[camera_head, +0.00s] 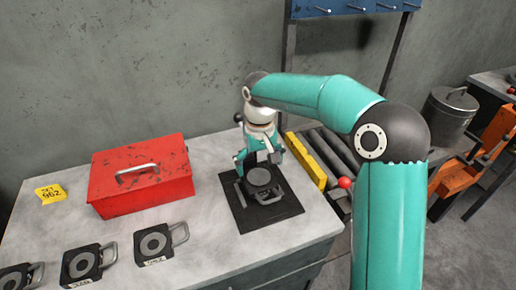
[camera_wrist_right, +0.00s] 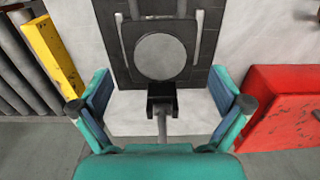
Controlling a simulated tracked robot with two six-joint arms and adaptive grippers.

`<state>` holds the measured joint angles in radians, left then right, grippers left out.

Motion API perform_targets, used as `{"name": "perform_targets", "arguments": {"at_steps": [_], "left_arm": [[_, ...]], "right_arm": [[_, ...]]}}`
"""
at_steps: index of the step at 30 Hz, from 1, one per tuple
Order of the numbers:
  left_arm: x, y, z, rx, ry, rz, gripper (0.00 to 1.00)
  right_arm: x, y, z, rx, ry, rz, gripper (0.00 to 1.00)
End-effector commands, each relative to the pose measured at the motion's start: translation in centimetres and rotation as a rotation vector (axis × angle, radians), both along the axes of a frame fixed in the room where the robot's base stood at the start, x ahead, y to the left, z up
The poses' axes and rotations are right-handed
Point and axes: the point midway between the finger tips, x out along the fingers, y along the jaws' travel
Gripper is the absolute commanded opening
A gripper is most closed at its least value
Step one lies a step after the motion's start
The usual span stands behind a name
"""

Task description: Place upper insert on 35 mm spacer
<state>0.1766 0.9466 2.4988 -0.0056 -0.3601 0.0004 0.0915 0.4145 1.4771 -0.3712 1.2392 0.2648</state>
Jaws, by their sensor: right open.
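A dark block with a round grey top (camera_head: 259,177), which looks like the upper insert, sits on a black mat (camera_head: 277,213). The block also shows in the right wrist view (camera_wrist_right: 161,57), with upright light bars on both sides. A dark bracket with a grey handle (camera_wrist_right: 162,124) points from it toward my right gripper (camera_wrist_right: 160,106). My right gripper is open, its fingers apart on either side of the handle, not touching it. In the head view my right gripper (camera_head: 259,158) is over the block's far side. I cannot tell whether a spacer lies under the block. My left gripper is out of view.
Several dark ring-topped plates with handles, such as one plate (camera_head: 154,244), lie along the table front; their labels are unreadable. A yellow bar (camera_head: 306,161) and rollers (camera_head: 334,158) border the right.

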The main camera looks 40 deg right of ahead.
Motion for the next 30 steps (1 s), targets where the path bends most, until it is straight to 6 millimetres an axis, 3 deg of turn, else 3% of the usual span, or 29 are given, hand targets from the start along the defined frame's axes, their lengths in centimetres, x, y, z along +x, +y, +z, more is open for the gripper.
{"name": "perform_targets", "arguments": {"at_steps": [6, 12, 30], "left_arm": [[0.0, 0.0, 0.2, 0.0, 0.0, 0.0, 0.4], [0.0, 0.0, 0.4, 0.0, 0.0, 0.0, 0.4], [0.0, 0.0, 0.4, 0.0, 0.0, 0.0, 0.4]], "right_arm": [[0.1, 0.1, 4.5, 0.001, -0.004, 0.0, 1.0], [0.0, 0.1, 6.6, 0.001, -0.001, 0.001, 1.0], [0.0, 0.1, 6.9, 0.001, 0.001, 0.001, 1.0]]}}
